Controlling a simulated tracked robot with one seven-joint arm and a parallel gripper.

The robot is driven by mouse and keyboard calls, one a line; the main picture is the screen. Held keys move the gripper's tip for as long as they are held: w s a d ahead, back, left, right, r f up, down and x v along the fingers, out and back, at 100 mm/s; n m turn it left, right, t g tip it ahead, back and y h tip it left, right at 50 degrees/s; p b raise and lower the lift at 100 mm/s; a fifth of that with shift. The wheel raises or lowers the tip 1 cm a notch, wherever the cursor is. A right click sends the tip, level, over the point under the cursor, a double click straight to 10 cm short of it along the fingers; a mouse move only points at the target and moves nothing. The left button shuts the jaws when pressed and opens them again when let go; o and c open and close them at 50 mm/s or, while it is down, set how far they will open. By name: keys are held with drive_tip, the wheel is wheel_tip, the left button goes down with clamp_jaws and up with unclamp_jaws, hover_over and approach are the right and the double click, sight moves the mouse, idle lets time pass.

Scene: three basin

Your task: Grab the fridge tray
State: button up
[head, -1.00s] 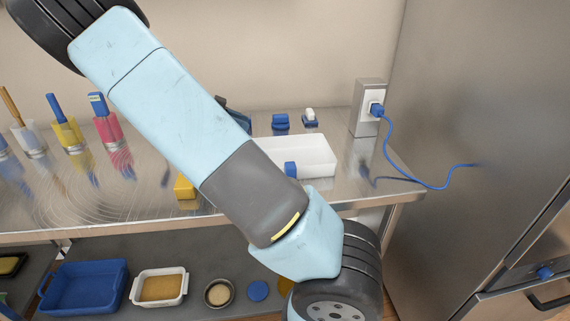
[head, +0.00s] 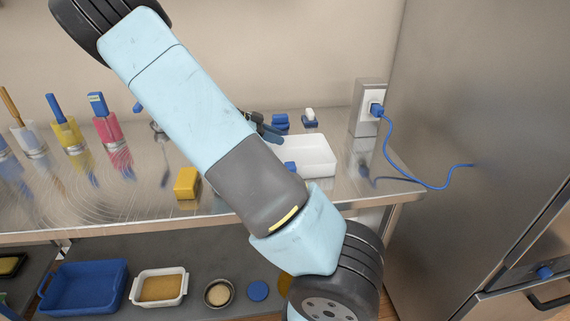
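A white rectangular tray (head: 318,158) sits on the steel counter, right of my arm. Its left part is hidden behind the arm, and a small blue item (head: 290,167) shows at its near left edge. No label marks it as the fridge tray. A dark part that looks like my gripper (head: 268,131) shows past the arm, above the counter and behind the tray's left side. Most of it is hidden, so its opening and any contact with the tray cannot be seen.
A tall steel fridge (head: 480,130) stands at the right. A blue cable (head: 408,172) runs to it from a wall socket (head: 369,100). A yellow block (head: 187,183) and cups with brushes (head: 68,135) stand left. A blue basin (head: 84,287) is on the lower shelf.

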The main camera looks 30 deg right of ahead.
drive_tip(key=shift+s+d+f, duration=0.1)
drive_tip(key=shift+d+f, duration=0.1)
drive_tip(key=shift+d, duration=0.1)
clamp_jaws()
